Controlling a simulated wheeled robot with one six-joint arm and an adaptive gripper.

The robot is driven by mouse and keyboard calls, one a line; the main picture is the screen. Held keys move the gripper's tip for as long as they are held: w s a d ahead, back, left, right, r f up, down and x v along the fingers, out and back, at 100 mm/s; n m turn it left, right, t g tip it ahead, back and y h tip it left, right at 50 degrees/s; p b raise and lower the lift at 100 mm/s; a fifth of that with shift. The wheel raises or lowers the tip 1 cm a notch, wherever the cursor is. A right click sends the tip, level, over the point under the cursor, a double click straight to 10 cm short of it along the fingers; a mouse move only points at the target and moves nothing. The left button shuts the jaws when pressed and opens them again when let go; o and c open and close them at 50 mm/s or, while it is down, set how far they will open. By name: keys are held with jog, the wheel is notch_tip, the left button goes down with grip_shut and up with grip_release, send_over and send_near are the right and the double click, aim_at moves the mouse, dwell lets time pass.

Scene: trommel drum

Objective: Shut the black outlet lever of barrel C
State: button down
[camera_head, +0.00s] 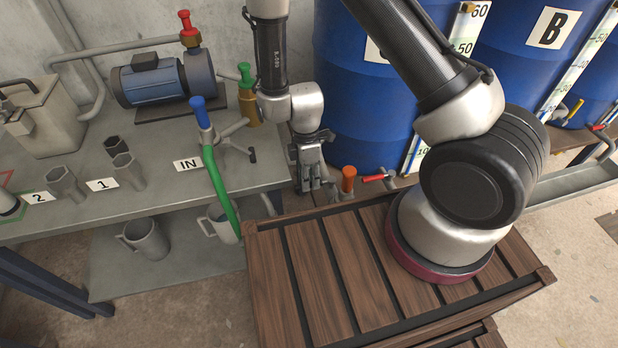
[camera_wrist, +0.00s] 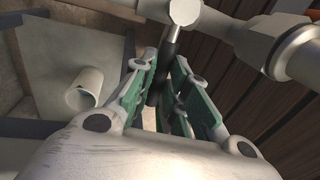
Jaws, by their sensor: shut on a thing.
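Barrel C (camera_head: 345,100) is the blue barrel at the centre, its label partly hidden by my arm. My gripper (camera_head: 316,186) points down in front of its lower left side. In the wrist view the black lever (camera_wrist: 171,45) runs down from a round grey valve end (camera_wrist: 185,12) into the space between my green-padded jaws (camera_wrist: 166,95). My gripper is shut on the lever. In the head view the jaws hide the lever, so I cannot tell its angle there.
An orange-capped fitting (camera_head: 348,180) and a red lever (camera_head: 373,178) are just right of my gripper. A green hose (camera_head: 220,190) hangs at the left bench's edge (camera_head: 200,208). A slatted wooden platform (camera_head: 330,265) lies in front.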

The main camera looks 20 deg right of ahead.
dwell(0.3)
jog(key=c, duration=1.4)
grip_release()
jog(key=r, duration=0.4)
jog(key=w+r, duration=0.1)
jog(key=r, duration=0.3)
jog(key=w+r, duration=0.1)
jog(key=r, duration=0.2)
jog(key=shift+w+r, duration=0.15)
jog(key=shift+r, duration=0.25)
